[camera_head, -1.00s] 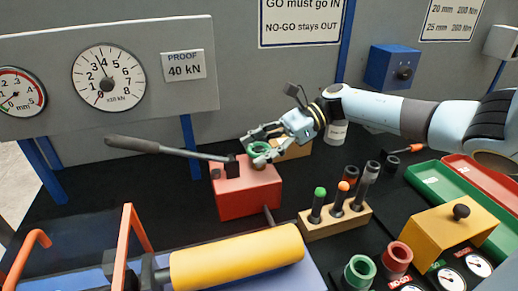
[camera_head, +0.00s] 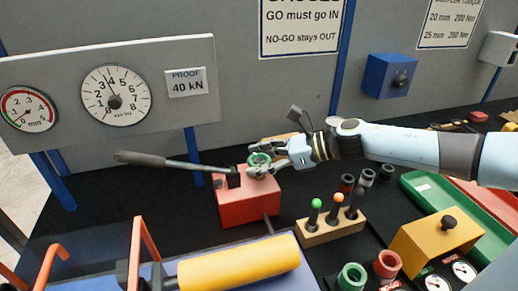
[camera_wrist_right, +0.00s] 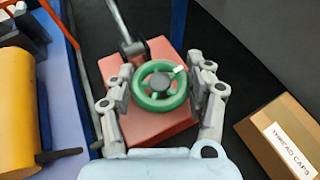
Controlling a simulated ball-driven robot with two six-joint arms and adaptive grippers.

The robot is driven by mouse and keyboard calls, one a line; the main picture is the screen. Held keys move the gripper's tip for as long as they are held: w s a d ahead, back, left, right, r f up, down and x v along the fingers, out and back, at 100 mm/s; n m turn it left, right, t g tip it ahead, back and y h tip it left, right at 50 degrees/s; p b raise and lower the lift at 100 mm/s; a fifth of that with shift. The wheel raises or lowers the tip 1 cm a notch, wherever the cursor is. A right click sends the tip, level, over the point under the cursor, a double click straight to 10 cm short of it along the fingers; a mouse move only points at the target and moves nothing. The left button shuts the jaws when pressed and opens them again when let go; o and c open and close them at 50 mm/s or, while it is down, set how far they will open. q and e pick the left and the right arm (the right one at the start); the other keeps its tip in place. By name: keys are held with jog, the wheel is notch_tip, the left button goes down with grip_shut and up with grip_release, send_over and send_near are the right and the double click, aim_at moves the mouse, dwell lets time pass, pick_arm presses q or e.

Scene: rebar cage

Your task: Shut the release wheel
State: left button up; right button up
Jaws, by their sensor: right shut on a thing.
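The green release wheel (camera_head: 259,158) sits on top of the red pump block (camera_head: 247,206). It also shows in the right wrist view (camera_wrist_right: 160,104), with a dark hub and a small white mark on its rim. My right gripper (camera_head: 262,161) is shut on the wheel, one finger on each side of the rim. In the right wrist view the gripper (camera_wrist_right: 158,92) has the wheel between its fingers. My left gripper is not in view.
A grey pump lever (camera_head: 170,162) reaches left from the block. A yellow cylinder (camera_head: 240,265) lies in front. A wooden holder with plugs (camera_head: 330,228) stands to the right. A box marked thread caps (camera_wrist_right: 278,138) is close to the right finger. Dial gauges (camera_head: 117,95) stand behind.

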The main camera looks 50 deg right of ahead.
jog(key=shift+r+m+t+h+p, duration=0.1)
jog(key=shift+m+t+h+p, duration=0.5)
jog(key=shift+m+h, duration=0.1)
jog(key=o, duration=1.2)
jog(key=shift+d, duration=0.1)
jog(key=shift+v, duration=3.7)
jog(key=shift+a, duration=0.2)
